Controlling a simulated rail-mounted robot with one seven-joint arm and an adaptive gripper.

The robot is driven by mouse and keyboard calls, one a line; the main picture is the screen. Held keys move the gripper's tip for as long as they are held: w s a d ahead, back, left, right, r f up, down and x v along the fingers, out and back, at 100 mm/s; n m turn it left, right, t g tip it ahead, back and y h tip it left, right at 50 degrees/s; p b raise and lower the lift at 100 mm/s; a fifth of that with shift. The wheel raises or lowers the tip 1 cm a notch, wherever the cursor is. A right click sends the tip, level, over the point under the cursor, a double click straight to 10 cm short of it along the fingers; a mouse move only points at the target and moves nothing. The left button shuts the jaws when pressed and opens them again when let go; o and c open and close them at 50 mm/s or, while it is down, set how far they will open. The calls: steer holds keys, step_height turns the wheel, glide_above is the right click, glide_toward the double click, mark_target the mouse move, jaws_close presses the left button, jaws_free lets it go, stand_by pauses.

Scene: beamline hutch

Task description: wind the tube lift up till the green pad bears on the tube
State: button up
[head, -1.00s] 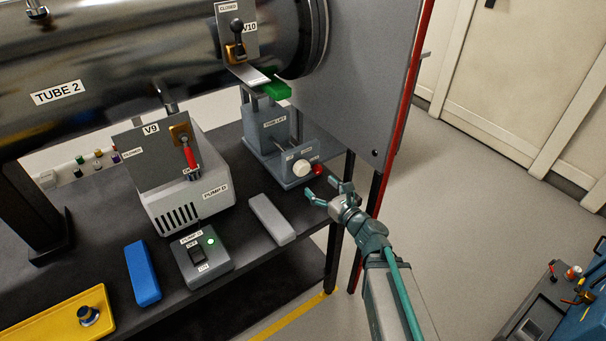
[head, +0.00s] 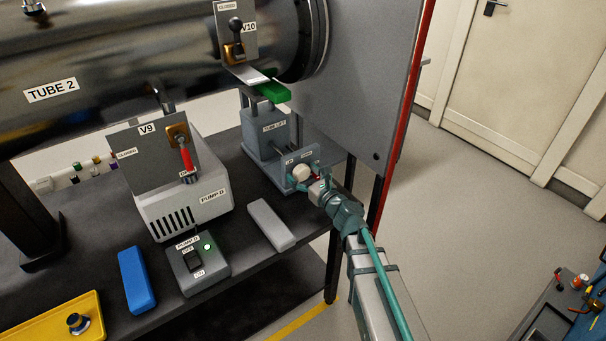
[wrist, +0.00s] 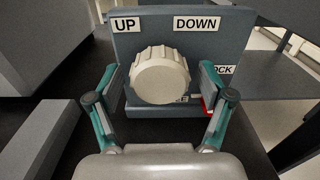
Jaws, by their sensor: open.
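The tube lift (head: 262,138) stands on the dark bench under the right end of tube 2 (head: 130,70). Its green pad (head: 272,92) is near the underside of the tube; whether they touch I cannot tell. The lift's ribbed white knob (wrist: 160,75) is on a grey plate with UP on the left and DOWN on the right. In the head view the knob (head: 300,172) is partly behind my gripper. My gripper (wrist: 160,85) is open, with one finger on each side of the knob and gaps showing. A red part (wrist: 208,105) by the LOCK label is partly hidden by the right finger.
Pump D (head: 185,205) with valve V9 (head: 180,140) stands left of the lift. A grey block (head: 270,225), the pump switch box (head: 198,265), a blue block (head: 136,280) and a yellow tray (head: 60,320) lie along the bench front. A large grey panel (head: 350,80) stands at right.

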steer(key=c, duration=1.1)
steer(key=b, duration=0.1)
steer(key=n+b, duration=0.1)
steer(key=b, duration=0.1)
steer(key=shift+f+n, duration=0.3)
steer(key=shift+c, duration=0.2)
steer(key=n+b, duration=0.2)
steer(key=b, duration=0.1)
steer(key=shift+r, duration=0.1)
steer(key=shift+r+n, duration=0.2)
steer(key=shift+n, duration=0.2)
steer(key=o, duration=1.1)
steer(key=shift+o, duration=0.2)
